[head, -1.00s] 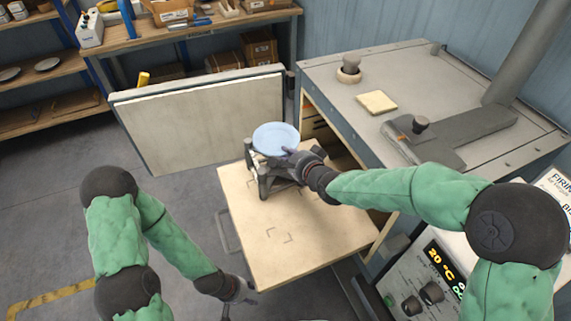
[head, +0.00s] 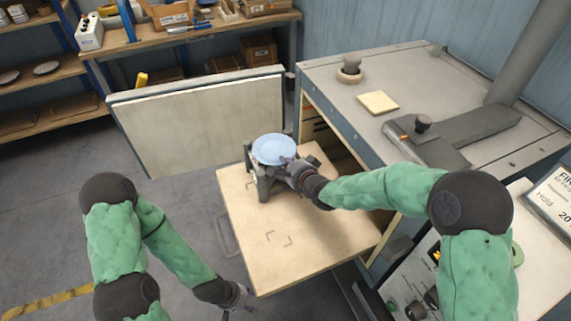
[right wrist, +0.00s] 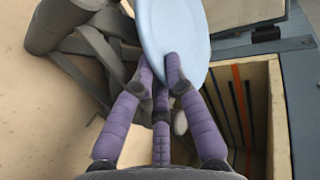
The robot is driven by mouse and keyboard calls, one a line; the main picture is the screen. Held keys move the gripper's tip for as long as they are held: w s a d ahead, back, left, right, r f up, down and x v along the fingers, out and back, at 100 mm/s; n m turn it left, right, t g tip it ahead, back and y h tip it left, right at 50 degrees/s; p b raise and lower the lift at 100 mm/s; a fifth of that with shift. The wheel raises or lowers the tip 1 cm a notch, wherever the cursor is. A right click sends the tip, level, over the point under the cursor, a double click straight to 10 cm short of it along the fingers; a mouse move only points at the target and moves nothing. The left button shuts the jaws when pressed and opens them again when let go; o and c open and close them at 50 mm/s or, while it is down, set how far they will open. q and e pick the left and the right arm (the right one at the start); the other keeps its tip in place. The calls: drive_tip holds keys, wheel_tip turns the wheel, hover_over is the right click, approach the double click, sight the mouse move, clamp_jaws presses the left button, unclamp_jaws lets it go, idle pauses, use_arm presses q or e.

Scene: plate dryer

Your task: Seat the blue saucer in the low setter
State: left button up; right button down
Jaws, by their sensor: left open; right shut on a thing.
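The light blue saucer (head: 272,149) is over the dark grey setter (head: 266,184) on the pale kiln shelf board. My right gripper (head: 290,165) is shut on the saucer's near right rim. In the right wrist view the fingers (right wrist: 160,75) pinch the rim of the saucer (right wrist: 172,25), and part of the setter (right wrist: 85,50) shows to its left. The saucer hides most of the setter's top, so I cannot tell whether they touch. My left gripper (head: 242,302) is open and empty, low in the head view, off the board's front left edge.
The board (head: 300,245) has free room in front of the setter. The open door (head: 205,125) stands behind it. The grey kiln top (head: 375,75) lies to the right, with a pale tile (head: 376,102) on it. A shelf with boxes is at the back.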

drive_tip(key=shift+f, duration=0.15)
drive_tip(key=c, duration=1.3)
unclamp_jaws()
drive_tip(key=shift+o, duration=0.2)
drive_tip(key=shift+r, duration=0.25)
drive_tip(key=p+v, duration=0.2)
drive_tip(key=v, duration=1)
drive_tip(key=shift+p, duration=0.3)
drive_tip(key=shift+f, duration=0.1)
